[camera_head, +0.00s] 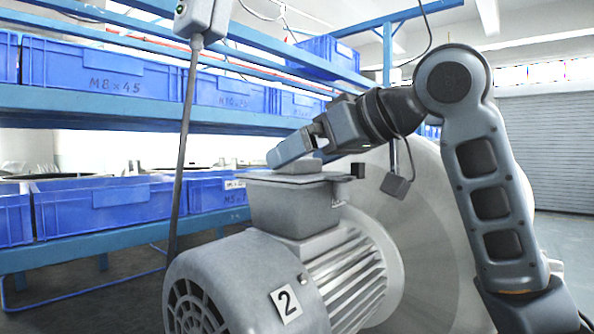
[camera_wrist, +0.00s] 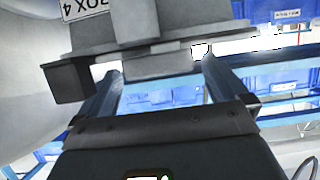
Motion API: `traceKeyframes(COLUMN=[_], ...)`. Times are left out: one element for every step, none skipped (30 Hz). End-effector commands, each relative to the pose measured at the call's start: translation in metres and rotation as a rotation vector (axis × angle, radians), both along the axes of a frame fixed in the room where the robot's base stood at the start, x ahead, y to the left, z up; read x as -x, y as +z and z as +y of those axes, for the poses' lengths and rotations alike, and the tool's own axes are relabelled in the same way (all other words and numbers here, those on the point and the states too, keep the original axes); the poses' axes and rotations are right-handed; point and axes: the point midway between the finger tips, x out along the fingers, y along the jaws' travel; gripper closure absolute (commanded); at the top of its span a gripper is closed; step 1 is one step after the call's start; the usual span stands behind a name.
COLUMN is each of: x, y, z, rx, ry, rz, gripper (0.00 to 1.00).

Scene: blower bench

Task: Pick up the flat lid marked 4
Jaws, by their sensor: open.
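The flat lid (camera_head: 270,178) is a thin grey plate lying on the grey terminal box (camera_head: 290,208) of the motor. A small grey block (camera_head: 312,167) stands up from its top. The wrist view shows the lid (camera_wrist: 235,36) upside down, with its block (camera_wrist: 158,64) and a white label (camera_wrist: 85,8) ending in 4 on the box side. My gripper (camera_head: 285,156) is open at the lid's top. In the wrist view its two fingers (camera_wrist: 160,72) stand on either side of the block, with gaps. Whether a finger touches it is not clear.
The grey motor (camera_head: 235,275) carries a plate marked 2, with a large round housing (camera_head: 430,230) behind. A small dark block (camera_head: 358,169) sits at the lid's right edge. Blue racks hold blue bins (camera_head: 100,75) behind.

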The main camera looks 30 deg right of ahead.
Motion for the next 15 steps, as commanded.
traceKeyframes(x=[0.0001, 0.0001, 0.0002, 0.0002, 0.0002, 0.0003, 0.0003, 0.0003, 0.0003, 0.0003, 0.0003, 0.0003, 0.0003, 0.0004, 0.0003], y=[0.0000, 0.0000, 0.0001, 0.0001, 0.0001, 0.0001, 0.0001, 0.0001, 0.0001, 0.0001, 0.0002, 0.0002, 0.0002, 0.0002, 0.0002], z=[0.0000, 0.0000, -0.0001, 0.0000, -0.0001, 0.0000, 0.0000, -0.0001, -0.0001, -0.0001, -0.0001, -0.0001, -0.0001, 0.0000, -0.0001], rx=[0.000, 0.000, 0.000, 0.000, 0.000, 0.000, 0.000, -0.001, -0.001, -0.001, -0.001, -0.001, -0.001, -0.001, -0.001], ry=[0.000, 0.000, 0.000, 0.000, 0.000, 0.000, 0.000, 0.000, 0.000, 0.000, 0.000, 0.000, 0.000, 0.000, 0.000], rz=[0.000, 0.000, 0.000, 0.000, 0.000, 0.000, 0.000, 0.000, 0.000, 0.000, 0.000, 0.000, 0.000, 0.000, 0.000], gripper=[0.00, 0.00, 0.02, 0.05, 0.08, 0.11, 0.14, 0.17, 0.21, 0.24, 0.27, 0.31, 0.33, 0.36, 0.40])
